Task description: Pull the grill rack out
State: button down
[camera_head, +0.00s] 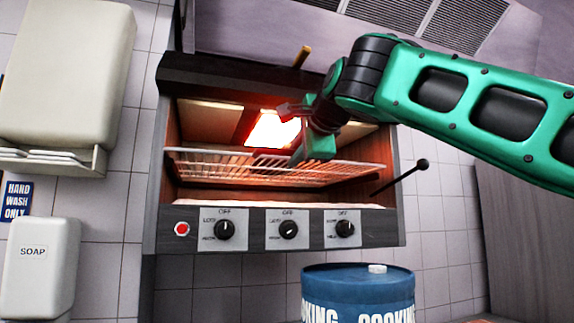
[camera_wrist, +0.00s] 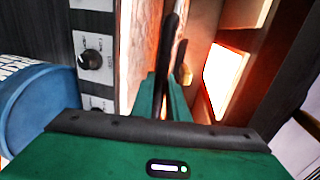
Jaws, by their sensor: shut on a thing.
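The grill rack (camera_head: 220,168) is a pale wire rack lying roughly level inside the open grill (camera_head: 170,120), with its front edge showing above the control panel. My gripper (camera_head: 303,156) reaches in from the right and is at the front of the rack, right of its middle. The exact contact is hidden by the fingers.
A heater (camera_head: 272,130) glows above the rack. A lever with a black ball (camera_head: 422,164) sticks out at the grill's right. The control panel (camera_head: 262,246) with knobs lies below, and a blue drum (camera_head: 358,292) stands under it. A soap dispenser (camera_head: 40,262) hangs at left.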

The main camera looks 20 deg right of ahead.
jog(key=f+v, duration=0.2)
jog(key=v, duration=0.7)
jog(key=f+v, duration=0.1)
jog(key=v, duration=0.8)
jog(key=shift+s+f, duration=0.45)
jog(key=c, duration=1.7)
grip_release()
jog(key=v, duration=1)
jog(key=shift+s, duration=0.3)
